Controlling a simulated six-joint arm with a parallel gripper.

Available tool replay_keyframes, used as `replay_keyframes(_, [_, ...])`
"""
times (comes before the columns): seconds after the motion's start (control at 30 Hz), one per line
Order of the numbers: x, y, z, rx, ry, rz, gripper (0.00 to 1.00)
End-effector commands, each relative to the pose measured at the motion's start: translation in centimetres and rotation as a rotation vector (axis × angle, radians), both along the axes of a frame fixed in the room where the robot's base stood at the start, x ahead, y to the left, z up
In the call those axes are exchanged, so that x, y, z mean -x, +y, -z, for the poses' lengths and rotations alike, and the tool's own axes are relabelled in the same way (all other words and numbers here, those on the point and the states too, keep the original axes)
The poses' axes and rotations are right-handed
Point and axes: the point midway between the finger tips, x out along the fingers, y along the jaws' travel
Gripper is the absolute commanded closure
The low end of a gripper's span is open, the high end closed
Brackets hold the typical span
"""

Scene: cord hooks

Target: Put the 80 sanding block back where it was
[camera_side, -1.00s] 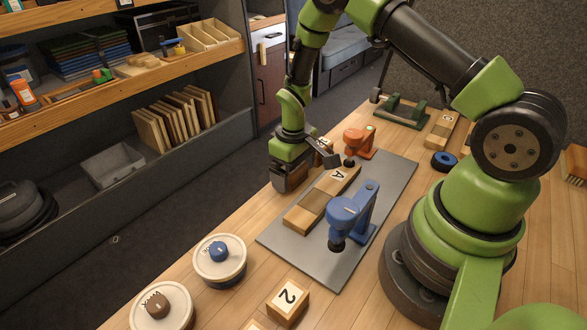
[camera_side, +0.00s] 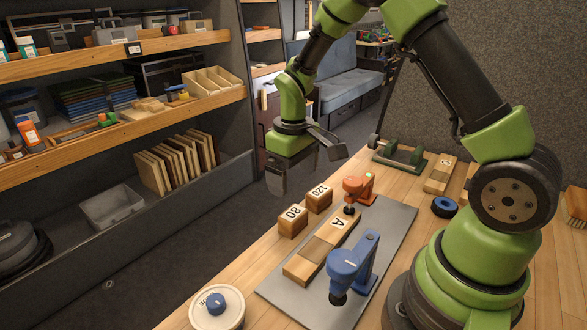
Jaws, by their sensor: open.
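The 80 sanding block (camera_side: 293,222), a wooden block with a white label, sits on the table at the left edge of the grey mat (camera_side: 392,222). The similar 120 block (camera_side: 319,198) stands just behind it to the right, with a small gap between them. My gripper (camera_side: 290,182) is open and appears empty. It hangs above and behind the 80 block, apart from it. The far side of its jaws is hidden.
On the mat lie a wooden piece marked A (camera_side: 337,224), a blue clamp (camera_side: 345,262) and an orange clamp (camera_side: 358,188). A white-lidded tub (camera_side: 216,308) stands at the front. A blue-black ring (camera_side: 444,206) lies right of the mat. Shelves line the left.

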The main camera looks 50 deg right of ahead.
Motion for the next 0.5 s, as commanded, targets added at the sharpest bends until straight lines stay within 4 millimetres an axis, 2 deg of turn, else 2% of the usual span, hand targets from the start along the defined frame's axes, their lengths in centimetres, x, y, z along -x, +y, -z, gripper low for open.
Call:
replay_keyframes(0.17, [0.2, 0.3, -2.3, -0.001, -0.027, 0.013, 0.09])
replay_keyframes(0.27, [0.8, 1.1, -5.2, -0.008, -0.082, 0.045, 0.09])
replay_keyframes(0.37, [2.4, 2.2, -9.1, -0.025, -0.163, 0.094, 0.09])
replay_keyframes(0.5, [5.7, 4.0, -13.8, -0.067, -0.280, 0.167, 0.09])
